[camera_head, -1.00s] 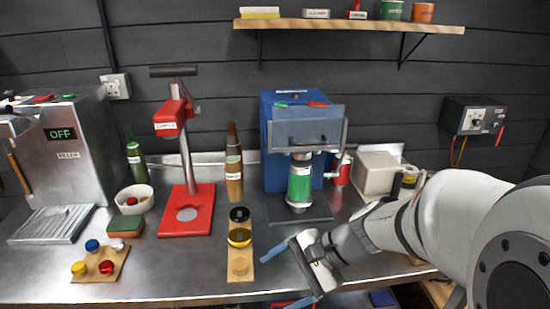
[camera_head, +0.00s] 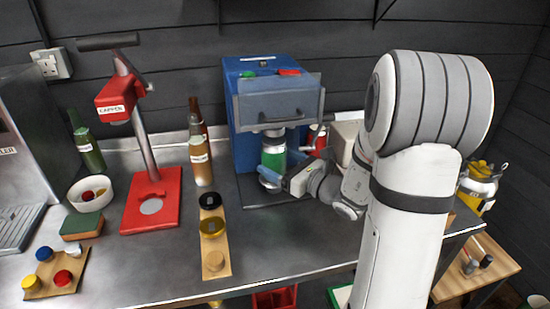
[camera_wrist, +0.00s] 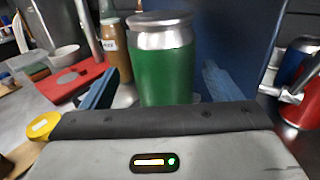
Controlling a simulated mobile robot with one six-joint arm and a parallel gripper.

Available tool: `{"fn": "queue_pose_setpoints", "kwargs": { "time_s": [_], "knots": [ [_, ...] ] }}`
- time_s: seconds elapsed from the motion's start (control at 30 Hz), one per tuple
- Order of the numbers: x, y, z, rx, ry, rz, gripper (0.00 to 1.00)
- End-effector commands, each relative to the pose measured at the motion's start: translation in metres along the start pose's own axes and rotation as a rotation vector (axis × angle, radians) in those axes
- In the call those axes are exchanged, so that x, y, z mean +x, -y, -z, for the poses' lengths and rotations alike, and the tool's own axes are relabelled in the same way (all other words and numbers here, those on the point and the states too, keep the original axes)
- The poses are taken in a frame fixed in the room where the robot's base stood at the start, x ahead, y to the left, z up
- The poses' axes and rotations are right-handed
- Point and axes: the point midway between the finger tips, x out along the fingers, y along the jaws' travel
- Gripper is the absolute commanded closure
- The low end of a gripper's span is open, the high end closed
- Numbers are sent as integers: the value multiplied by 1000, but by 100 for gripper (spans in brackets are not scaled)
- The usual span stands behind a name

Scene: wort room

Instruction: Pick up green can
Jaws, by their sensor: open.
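The green can (camera_head: 272,158) stands upright under the head of the blue machine (camera_head: 262,100) in the head view. It has a green body and a silver top. In the wrist view the green can (camera_wrist: 163,62) fills the middle, just beyond my gripper and between the lines of its two blue fingers. My gripper (camera_head: 276,172) reaches in from the right at the can's lower part; in the wrist view it (camera_wrist: 158,88) is open, with a finger on each side of the can. The can's lower end is hidden by the gripper body in the wrist view. I cannot tell whether a finger touches it.
A red can (camera_head: 316,140) stands right of the blue machine. A brown bottle (camera_head: 200,150) and a wooden board with jars (camera_head: 216,264) are to the left. The red capper (camera_head: 152,200) stands further left.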

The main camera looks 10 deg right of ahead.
Motion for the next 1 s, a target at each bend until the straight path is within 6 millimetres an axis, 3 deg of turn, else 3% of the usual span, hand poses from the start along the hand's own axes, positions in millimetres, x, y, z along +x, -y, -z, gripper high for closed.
{"fn": "queue_pose_setpoints", "kwargs": {
  "time_s": [0.3, 0.57, 1.0],
  "knots": [
    [43, 4, 1, -1, -1, -1, 16],
    [45, 5, 2, -1, -1, 2, 16],
    [45, 6, 2, -2, -1, 3, 50]
  ]
}}
